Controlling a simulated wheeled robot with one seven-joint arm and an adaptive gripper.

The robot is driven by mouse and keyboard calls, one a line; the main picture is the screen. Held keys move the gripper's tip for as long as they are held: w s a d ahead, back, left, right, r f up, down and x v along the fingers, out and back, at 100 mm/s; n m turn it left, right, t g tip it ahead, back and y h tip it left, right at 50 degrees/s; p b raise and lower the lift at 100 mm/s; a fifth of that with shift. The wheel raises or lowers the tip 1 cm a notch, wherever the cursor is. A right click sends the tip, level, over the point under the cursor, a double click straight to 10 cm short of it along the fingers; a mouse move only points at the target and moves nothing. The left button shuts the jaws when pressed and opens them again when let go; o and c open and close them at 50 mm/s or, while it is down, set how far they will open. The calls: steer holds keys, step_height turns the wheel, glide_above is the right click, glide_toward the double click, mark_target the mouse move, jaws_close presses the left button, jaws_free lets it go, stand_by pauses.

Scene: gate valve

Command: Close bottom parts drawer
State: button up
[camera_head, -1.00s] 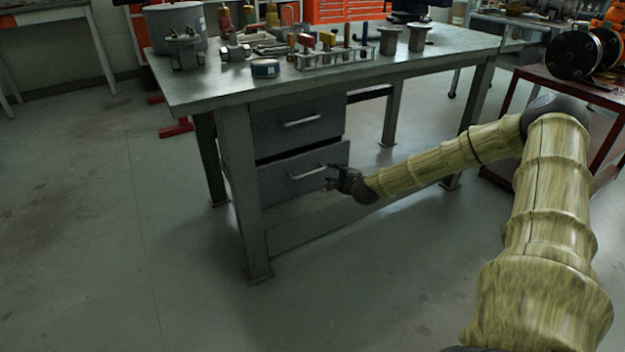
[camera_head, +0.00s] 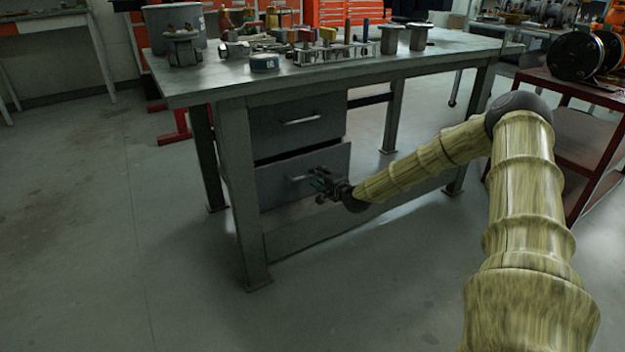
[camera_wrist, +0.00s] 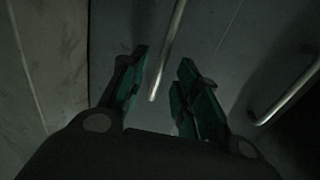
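The bottom parts drawer (camera_head: 277,187) is a grey drawer under the workbench. It stands out a little, with a dark gap above its front. Its bar handle (camera_head: 299,178) is partly hidden by my gripper (camera_head: 322,184), which is at the drawer front's right side. In the wrist view my gripper (camera_wrist: 163,88) is open, with its two green-lined fingers apart. The end of a metal bar handle (camera_wrist: 167,50) shows between and beyond the fingertips. I cannot tell whether they touch it or the drawer front.
The top drawer (camera_head: 285,122) sits above and looks shut; a second handle (camera_wrist: 287,95) shows at the right in the wrist view. The workbench (camera_head: 205,92) carries tools and a bench leg (camera_head: 243,200) stands left of the drawers. A red cart (camera_head: 575,150) is at the right. Floor in front is clear.

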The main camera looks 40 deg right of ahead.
steer(key=shift+b+x, duration=0.8)
steer(key=shift+x, duration=1.45)
steer(key=shift+a, duration=0.1)
steer(key=shift+c, duration=0.5)
jaws_close()
